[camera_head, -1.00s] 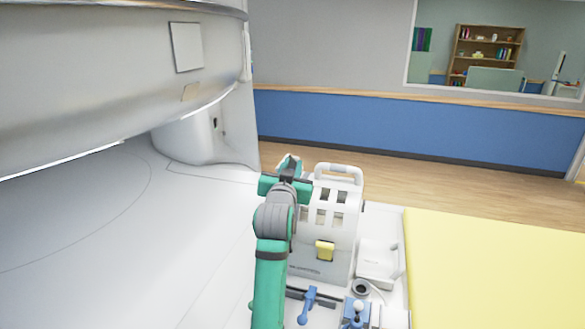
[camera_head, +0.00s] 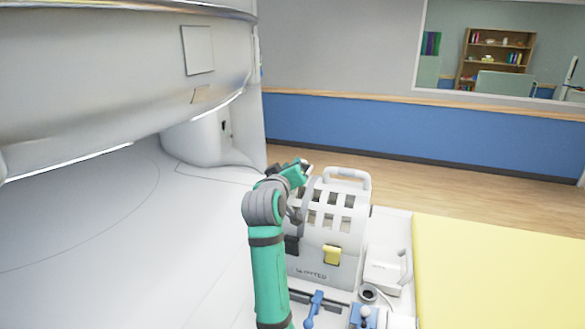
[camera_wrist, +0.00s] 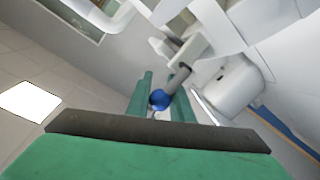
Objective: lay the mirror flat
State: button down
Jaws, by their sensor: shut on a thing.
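My gripper (camera_head: 303,168) is at the upper left of a white, windowed head coil (camera_head: 332,225) with a yellow latch. In the wrist view my gripper (camera_wrist: 160,100) has its two teal fingers closed around a small round blue knob (camera_wrist: 159,100). A dark grey stem (camera_wrist: 178,79) runs from near the knob up to a white bracket. I cannot make out the mirror's face or its tilt for sure. In the head view my gripper and arm hide the left side of the coil's top.
The magnet's large white upper housing (camera_head: 120,75) hangs at the left. A white box (camera_head: 384,273), a blue lever (camera_head: 314,308) and other small fittings stand close to the coil. A yellow pad (camera_head: 500,275) lies at the right.

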jog(key=shift+d+f, duration=0.1)
jog(key=shift+f, duration=0.05)
dwell(0.4)
jog(key=c, duration=1.6)
grip_release()
jog(key=v, duration=1)
jog(key=shift+s+a, duration=0.25)
jog(key=shift+s, duration=0.05)
